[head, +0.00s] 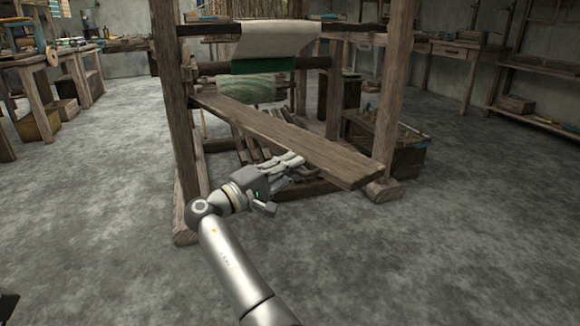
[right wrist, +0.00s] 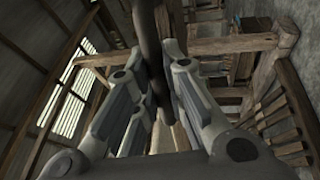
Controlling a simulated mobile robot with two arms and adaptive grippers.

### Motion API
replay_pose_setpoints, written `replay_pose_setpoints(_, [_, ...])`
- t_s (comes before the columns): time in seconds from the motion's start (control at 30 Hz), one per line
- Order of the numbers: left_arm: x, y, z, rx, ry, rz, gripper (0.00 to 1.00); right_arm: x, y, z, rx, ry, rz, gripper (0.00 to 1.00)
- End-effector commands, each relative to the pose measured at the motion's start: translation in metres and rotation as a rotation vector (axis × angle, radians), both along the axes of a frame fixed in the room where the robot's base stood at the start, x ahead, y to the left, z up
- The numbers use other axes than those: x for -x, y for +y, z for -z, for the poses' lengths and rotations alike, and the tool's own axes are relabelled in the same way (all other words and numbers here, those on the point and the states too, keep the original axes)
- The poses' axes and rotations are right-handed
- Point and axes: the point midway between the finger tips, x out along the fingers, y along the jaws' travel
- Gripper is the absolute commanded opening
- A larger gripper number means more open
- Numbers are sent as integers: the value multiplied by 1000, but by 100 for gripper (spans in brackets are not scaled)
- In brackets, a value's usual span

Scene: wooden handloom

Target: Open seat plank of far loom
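The seat plank (head: 300,145) is a long, weathered wooden board on the front of the loom. It slopes from the left post down to the right, and its right end juts toward me near the right post. My right gripper (head: 291,163) is at the plank's near edge, around mid-length, with its pale fingers pointing right. Whether they touch the plank is unclear. In the right wrist view, the two fingers (right wrist: 172,75) stand apart, with a dark bar and pale wood showing between them. No firm hold on the plank shows. My left gripper is out of view.
The loom's thick left post (head: 172,90) and right post (head: 392,85) flank the plank. Cloth (head: 275,40) hangs above it, and treadles (head: 262,150) lie behind. A wooden crate (head: 405,155) stands behind the right post. The grey floor (head: 450,250) in front is clear.

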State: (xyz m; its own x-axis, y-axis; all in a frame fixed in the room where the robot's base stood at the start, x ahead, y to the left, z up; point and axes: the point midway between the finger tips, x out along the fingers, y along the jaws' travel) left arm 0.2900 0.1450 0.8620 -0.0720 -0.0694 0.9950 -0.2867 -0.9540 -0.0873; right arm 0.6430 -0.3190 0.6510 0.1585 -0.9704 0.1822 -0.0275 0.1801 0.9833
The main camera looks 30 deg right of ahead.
Motion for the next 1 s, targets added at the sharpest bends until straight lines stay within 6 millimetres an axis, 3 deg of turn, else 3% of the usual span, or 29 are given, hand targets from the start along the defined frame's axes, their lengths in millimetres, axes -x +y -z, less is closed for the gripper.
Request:
replay_pose_setpoints(0.03, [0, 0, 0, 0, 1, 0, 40, -1, 0, -1, 2, -2, -3, 15])
replay_pose_setpoints(0.2, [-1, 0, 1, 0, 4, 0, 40, -1, 0, -1, 2, -1, -3, 34])
replay_pose_setpoints(0.53, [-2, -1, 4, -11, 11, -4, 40, 0, 4, 0, 1, 0, -3, 34])
replay_pose_setpoints(1.0, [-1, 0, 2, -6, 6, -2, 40, 10, 68, 12, 1, 0, -3, 34])
